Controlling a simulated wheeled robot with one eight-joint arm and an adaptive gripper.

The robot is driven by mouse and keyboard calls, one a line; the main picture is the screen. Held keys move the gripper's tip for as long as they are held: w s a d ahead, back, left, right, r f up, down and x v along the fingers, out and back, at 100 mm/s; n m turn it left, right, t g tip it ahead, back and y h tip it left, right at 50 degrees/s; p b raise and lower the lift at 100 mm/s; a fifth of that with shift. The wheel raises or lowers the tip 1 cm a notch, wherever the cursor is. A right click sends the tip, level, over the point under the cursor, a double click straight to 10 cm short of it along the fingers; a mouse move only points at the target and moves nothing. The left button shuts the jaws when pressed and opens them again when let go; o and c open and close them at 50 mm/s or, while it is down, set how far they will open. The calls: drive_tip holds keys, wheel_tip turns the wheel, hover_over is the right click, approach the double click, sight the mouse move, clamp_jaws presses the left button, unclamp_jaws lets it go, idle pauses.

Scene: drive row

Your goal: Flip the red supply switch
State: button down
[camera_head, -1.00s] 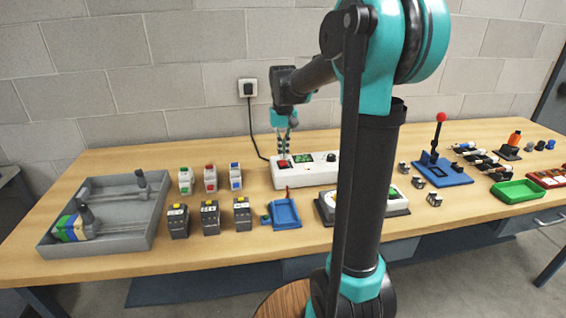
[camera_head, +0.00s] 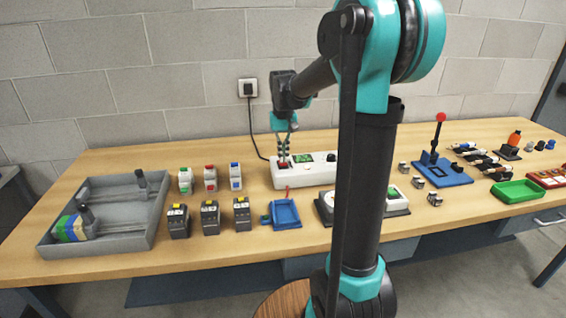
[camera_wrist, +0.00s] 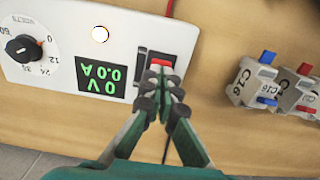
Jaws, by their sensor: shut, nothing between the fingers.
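The red supply switch (camera_wrist: 160,63) is a small red rocker in a black frame on the white power supply (camera_wrist: 55,20). In the wrist view the fingertips of my gripper (camera_wrist: 161,73) are together at the edge of the red rocker and cover part of it; I cannot tell whether they touch it. The display (camera_wrist: 101,81) reads 0 V and 0.0 A in green, and a round lamp (camera_wrist: 100,34) beside it looks pale. In the head view my gripper (camera_head: 284,156) points down over the left end of the supply (camera_head: 318,174).
Breakers with coloured levers (camera_head: 210,178) stand left of the supply. A grey tray (camera_head: 150,227) is at far left. A wall socket (camera_head: 247,88) with a cable is behind.

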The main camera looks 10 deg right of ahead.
drive_tip(key=shift+f, duration=0.55)
drive_tip(key=shift+r, duration=3.55)
